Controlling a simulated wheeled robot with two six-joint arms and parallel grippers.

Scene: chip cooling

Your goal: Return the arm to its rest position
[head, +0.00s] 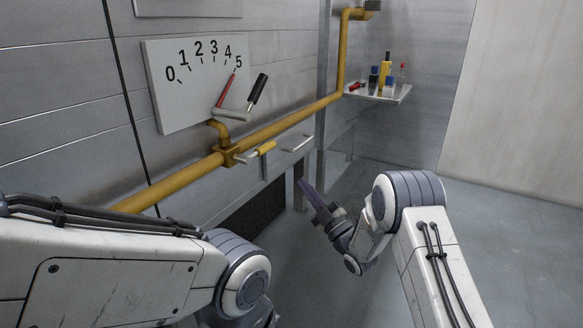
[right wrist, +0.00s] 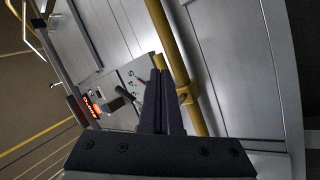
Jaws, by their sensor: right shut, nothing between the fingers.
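My right gripper (head: 311,194) is in the middle of the head view, in front of the grey wall panels. Its dark fingers are together and hold nothing. In the right wrist view the closed fingers (right wrist: 161,75) point toward the yellow pipe and the panel, apart from them as far as I can see. My left arm comes in from the left, and its gripper is out of the picture.
A gauge board (head: 190,83) numbered 0 to 5 hangs on the wall, its red needle near 5. A small shelf (head: 397,96) holds bottles and tools. The floor at right is clear.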

